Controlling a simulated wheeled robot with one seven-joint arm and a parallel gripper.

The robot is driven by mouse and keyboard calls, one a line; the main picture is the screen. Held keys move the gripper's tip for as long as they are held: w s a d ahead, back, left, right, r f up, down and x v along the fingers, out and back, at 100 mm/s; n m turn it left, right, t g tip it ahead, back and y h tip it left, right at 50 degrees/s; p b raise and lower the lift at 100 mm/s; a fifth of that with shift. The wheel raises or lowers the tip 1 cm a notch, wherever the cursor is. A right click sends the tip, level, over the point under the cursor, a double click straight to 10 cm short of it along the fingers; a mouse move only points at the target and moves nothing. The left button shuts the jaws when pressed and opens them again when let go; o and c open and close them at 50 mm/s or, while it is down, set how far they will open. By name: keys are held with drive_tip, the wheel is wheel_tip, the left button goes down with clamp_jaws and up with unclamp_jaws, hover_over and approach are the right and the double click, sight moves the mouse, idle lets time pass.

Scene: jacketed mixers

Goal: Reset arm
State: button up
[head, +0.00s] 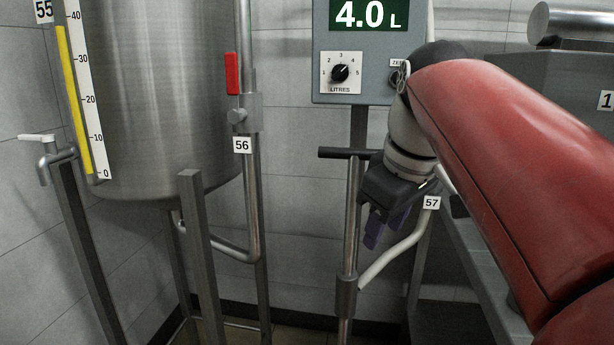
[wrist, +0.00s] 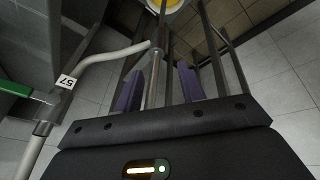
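My gripper (head: 386,232) points downward in the head view, in front of the wall and just right of an upright steel post with a black T-handle (head: 347,153). My red arm reaches in from the right. The two purple fingers stand apart in the wrist view (wrist: 160,88), with nothing seen held between them. A steel post (wrist: 154,75) shows in the gap beyond them; I cannot tell how far off it is.
A grey meter box (head: 367,50) reads 4.0 L above my gripper. A pale pipe tagged 57 (head: 395,253) is close by. Left stand a steel tank (head: 165,90), a red-handled valve (head: 232,73) tagged 56 and a tap (head: 48,155). A grey bench (head: 470,262) stands right.

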drive_tip(key=s+d+f+m, duration=0.1)
drive_tip(key=s+f+m, duration=0.1)
drive_tip(key=s+f, duration=0.2)
drive_tip(key=s+d+f+m+t, duration=0.1)
drive_tip(key=s+f+m, duration=0.2)
drive_tip(key=f, duration=0.7)
drive_tip(key=s+d+f+m+h, duration=0.1)
drive_tip(key=s+d+f+m, duration=0.1)
drive_tip(key=s+f, duration=0.3)
wheel_tip(320, 180, down, 2)
drive_tip(key=shift+f+m+t, duration=0.25)
drive_tip(key=shift+m+t, duration=0.15)
drive_tip(key=shift+m, duration=0.1)
drive_tip(key=shift+d, duration=0.1)
